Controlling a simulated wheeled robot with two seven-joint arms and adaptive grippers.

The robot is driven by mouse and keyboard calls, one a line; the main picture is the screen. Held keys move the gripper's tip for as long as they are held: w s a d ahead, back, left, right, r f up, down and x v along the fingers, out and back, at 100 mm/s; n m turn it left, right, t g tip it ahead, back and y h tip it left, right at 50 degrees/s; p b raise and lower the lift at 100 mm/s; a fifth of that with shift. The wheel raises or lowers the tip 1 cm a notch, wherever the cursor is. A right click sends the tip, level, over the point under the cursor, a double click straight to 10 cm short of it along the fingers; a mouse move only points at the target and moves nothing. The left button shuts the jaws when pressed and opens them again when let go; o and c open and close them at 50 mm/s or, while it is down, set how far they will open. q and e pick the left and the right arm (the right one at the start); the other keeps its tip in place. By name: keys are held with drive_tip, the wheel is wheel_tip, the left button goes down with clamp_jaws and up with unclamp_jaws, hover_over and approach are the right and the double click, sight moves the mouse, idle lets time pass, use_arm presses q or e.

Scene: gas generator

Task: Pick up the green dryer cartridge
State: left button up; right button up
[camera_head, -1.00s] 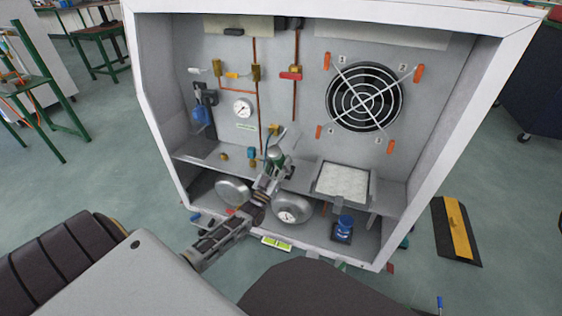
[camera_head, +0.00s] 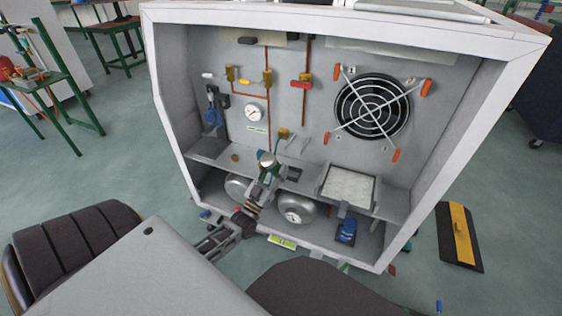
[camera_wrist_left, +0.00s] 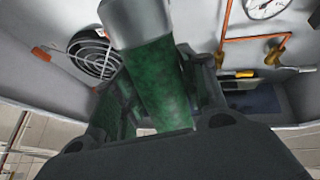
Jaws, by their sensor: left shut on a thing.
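The green dryer cartridge (camera_wrist_left: 158,85) with its grey metal cap fills the middle of the left wrist view, between the fingers of my left gripper. In the head view the cartridge (camera_head: 267,160) shows small, cap up and slightly tilted, in front of the cabinet's shelf. My left gripper (camera_head: 264,178) is shut on it. The cartridge's lower end is hidden by the gripper. My right gripper is not in view.
The white cabinet (camera_head: 166,95) surrounds the work area, with a fan (camera_head: 372,106), a gauge (camera_head: 253,113) and copper pipes on its back wall. A white-filled tray (camera_head: 348,186) stands right of the gripper. Silver tanks (camera_head: 297,212) lie below the shelf.

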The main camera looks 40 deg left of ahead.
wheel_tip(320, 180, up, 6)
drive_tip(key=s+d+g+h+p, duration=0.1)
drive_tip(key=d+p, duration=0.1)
drive_tip(key=p, duration=0.1)
use_arm(q)
drive_tip(key=s+r+g+p, duration=0.2)
drive_tip(key=s+g+p, duration=0.3)
drive_tip(key=s, duration=0.9)
drive_tip(key=shift+s+d+g+p, duration=0.3)
drive_tip(key=shift+s+g+p, duration=0.1)
drive_tip(key=shift+p, duration=0.3)
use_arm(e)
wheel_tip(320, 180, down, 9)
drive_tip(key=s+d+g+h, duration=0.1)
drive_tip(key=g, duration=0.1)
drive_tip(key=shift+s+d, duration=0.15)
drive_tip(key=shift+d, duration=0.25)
